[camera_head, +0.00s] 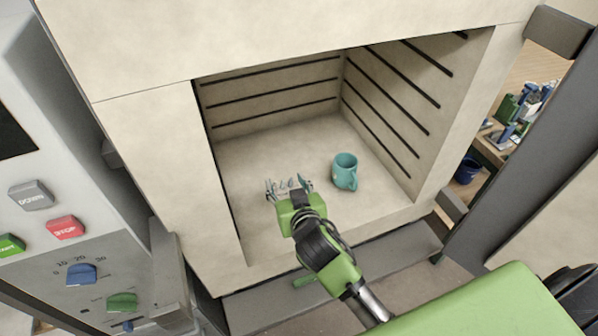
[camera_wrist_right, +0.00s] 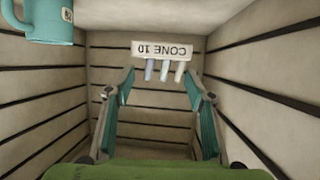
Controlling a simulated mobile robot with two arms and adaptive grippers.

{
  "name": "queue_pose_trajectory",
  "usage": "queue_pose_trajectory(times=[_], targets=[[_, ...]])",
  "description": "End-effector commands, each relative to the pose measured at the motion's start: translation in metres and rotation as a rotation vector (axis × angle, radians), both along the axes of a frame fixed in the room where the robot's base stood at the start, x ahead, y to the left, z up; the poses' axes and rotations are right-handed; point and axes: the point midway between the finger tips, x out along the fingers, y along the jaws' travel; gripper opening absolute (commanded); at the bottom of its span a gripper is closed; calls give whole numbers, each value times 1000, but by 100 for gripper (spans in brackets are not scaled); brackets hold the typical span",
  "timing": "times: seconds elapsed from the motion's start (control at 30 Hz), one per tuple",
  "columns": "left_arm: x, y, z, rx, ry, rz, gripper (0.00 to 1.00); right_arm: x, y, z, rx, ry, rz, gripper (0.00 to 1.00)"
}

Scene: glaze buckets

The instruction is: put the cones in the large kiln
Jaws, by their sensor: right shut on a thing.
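The cones (camera_wrist_right: 164,71) stand in a row on a pale holder (camera_wrist_right: 162,50) labelled "CONE 10", upside down in the right wrist view. In the head view the cones (camera_head: 290,183) are small, between the fingers of my right gripper (camera_head: 289,187). That gripper reaches through the open front of the large kiln (camera_head: 240,195) and is shut on the cone holder, with a finger at each end (camera_wrist_right: 160,80). The holder is close to the kiln floor; I cannot tell whether it touches. My left gripper is out of view.
A teal mug (camera_head: 345,172) stands on the kiln floor to the right of my gripper; it also shows in the right wrist view (camera_wrist_right: 45,20). Kiln side walls with dark grooves bound the space. A control panel (camera_head: 75,250) is at left. The back floor is clear.

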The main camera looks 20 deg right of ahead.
Motion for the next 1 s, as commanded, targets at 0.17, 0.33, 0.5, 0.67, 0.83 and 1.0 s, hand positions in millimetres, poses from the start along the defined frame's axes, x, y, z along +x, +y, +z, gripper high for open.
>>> queue_pose_trajectory(times=[0.17,0.33,0.5,0.67,0.83,1.0], targets=[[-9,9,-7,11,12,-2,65,19,-6,3,-2,-4,80,27],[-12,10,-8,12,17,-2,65,24,-8,-7,-1,2,102,27],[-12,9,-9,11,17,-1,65,24,-8,-39,-1,4,102,27],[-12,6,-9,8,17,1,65,24,-7,-56,0,1,103,27],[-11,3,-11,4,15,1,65,24,-7,-79,1,4,102,27],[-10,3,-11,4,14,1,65,24,-7,-95,1,2,103,27]])
